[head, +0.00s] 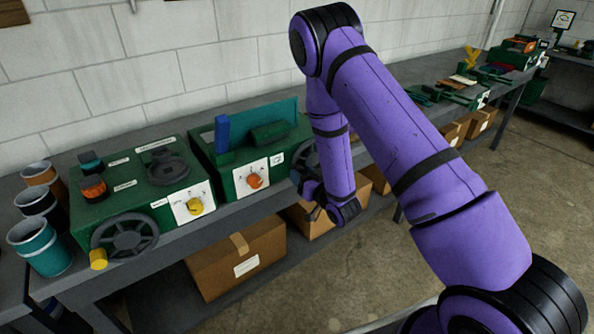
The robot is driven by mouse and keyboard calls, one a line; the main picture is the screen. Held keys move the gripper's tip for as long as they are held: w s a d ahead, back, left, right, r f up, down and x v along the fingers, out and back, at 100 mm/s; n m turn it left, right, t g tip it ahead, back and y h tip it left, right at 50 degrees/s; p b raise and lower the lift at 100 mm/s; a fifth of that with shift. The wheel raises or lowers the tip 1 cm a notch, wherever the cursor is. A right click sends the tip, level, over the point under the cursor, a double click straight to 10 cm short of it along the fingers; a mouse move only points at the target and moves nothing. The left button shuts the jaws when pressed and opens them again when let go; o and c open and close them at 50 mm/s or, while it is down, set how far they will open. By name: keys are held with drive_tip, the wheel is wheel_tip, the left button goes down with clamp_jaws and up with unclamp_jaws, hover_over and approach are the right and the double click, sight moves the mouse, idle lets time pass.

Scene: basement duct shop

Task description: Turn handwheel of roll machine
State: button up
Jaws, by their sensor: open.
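Two green machines stand side by side on the grey bench. The left machine (122,205) has a dark spoked handwheel (125,237) on its front, with a yellow grip at the wheel's lower left. The right machine (232,185) carries a green cylinder, an upright blue piece and an orange knob. A second dark handwheel (305,156) shows at its right end, partly hidden by my arm. I cannot tell from labels which one is the roll machine. My gripper (310,205) is open at the bench's front edge, just below and in front of the right handwheel. Its fingertips are small and partly hidden.
Several cups (40,247) stand at the bench's left end. Cardboard boxes (238,262) sit on the shelf below. More green tools (470,92) lie farther right along the bench. A block wall closes the back. The concrete floor (545,185) at right is clear.

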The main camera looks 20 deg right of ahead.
drive_tip(key=shift+x, duration=1.45)
clamp_jaws()
drive_tip(key=shift+r, duration=0.15)
